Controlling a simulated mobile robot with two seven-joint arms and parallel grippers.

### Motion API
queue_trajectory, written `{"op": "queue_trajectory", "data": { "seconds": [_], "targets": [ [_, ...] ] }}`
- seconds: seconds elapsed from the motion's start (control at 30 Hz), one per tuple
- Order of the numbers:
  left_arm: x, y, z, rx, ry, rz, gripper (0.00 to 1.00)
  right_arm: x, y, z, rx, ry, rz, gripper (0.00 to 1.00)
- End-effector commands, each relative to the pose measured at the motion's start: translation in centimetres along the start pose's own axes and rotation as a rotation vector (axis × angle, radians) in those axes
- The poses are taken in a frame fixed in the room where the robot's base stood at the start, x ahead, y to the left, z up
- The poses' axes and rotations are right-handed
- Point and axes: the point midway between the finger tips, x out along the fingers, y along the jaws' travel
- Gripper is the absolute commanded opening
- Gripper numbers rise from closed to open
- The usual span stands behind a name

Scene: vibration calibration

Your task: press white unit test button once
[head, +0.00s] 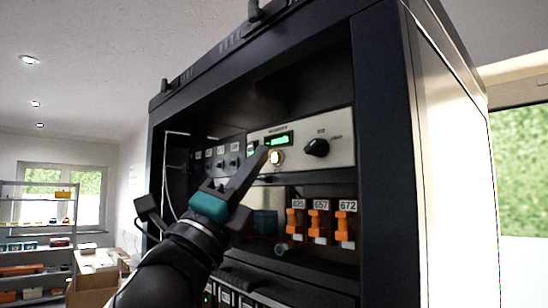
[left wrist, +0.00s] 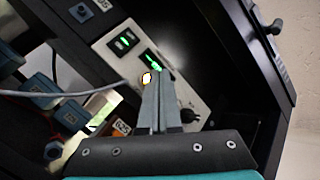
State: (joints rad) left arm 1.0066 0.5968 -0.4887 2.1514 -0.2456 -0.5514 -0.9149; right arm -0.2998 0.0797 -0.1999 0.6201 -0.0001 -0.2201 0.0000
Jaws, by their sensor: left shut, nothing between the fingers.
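The white test unit (head: 340,150) is a pale panel set in a black rack, with a green lit display (head: 278,140) and a black knob (head: 316,148). Its round button (head: 276,157) glows warm white below the display. My left gripper (head: 262,152) is shut and empty, its fingertips close to the left of the button in the head view. In the left wrist view the fingertips (left wrist: 159,75) lie just right of the lit button (left wrist: 147,78). I cannot tell whether they touch it. My right gripper is not in view.
The black rack (head: 380,120) surrounds the panel. Below it hang several orange-handled parts (head: 318,222) with number tags. A grey cable (left wrist: 60,94) and blue connectors (left wrist: 45,84) show in the left wrist view. Shelves (head: 35,245) stand far left.

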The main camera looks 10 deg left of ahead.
Motion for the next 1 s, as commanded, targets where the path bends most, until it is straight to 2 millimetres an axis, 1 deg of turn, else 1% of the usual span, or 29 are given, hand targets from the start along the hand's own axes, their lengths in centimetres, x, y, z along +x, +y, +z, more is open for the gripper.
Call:
{"op": "queue_trajectory", "data": {
  "seconds": [0.27, 0.73, 1.0],
  "targets": [
    [-0.1, -0.1, 0.1, -0.001, -0.001, 0.0, 0.0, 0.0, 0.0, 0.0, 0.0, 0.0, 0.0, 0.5],
    [-3.1, -2.2, 2.3, 0.0, -0.002, 0.001, 0.0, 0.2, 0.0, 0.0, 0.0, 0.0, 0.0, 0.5],
    [-3.5, -2.5, 2.6, -0.001, -0.001, 0.001, 0.0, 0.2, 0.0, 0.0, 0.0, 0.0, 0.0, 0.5]
  ]
}}
